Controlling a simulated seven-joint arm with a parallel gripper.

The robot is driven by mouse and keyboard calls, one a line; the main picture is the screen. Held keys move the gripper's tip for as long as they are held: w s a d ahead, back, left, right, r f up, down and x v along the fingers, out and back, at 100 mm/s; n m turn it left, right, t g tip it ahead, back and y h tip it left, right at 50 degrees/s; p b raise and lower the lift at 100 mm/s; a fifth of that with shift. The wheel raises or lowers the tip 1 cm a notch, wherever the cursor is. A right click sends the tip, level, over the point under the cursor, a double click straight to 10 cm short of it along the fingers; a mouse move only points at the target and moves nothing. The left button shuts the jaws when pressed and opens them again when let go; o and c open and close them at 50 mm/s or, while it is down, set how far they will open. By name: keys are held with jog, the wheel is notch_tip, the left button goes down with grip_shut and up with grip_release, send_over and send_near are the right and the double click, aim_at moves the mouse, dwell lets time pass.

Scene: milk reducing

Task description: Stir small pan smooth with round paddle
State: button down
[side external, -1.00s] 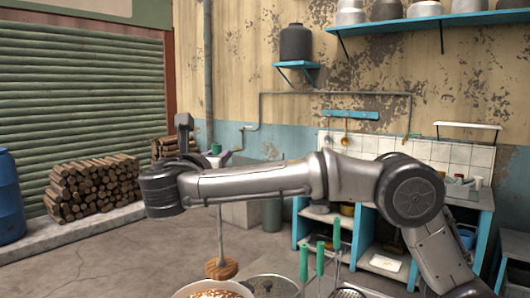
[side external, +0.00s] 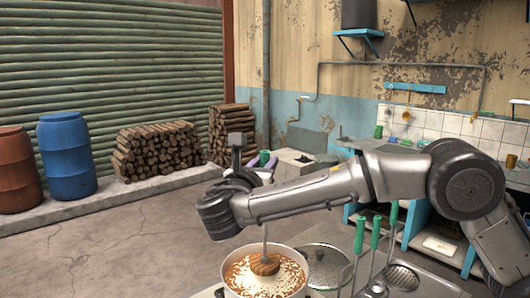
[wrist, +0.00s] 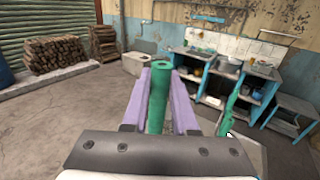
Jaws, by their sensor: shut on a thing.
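The small pan (side external: 228,286) stands at the bottom of the side view, with white and brown mottled milk (side external: 285,272) inside. The round wooden paddle (side external: 265,264) is inside the pan's rim, at the milk surface; how deep it sits is unclear. Its thin pale shaft (side external: 265,236) rises upright behind my arm. My gripper (wrist: 160,85) has purple fingers shut on the paddle's green handle (wrist: 158,112), which stands between them in the wrist view. In the side view my arm hides most of the gripper; the handle top (side external: 264,157) shows above it.
A perforated round lid or strainer (side external: 327,266) lies right of the pan. Several green-handled utensils (side external: 360,236) stand upright close by on the right. A blue shelf unit (wrist: 205,75) is against the back wall. Barrels (side external: 67,155) and firewood (side external: 158,148) are far left.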

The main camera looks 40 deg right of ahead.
jog(key=shift+f, duration=2.4)
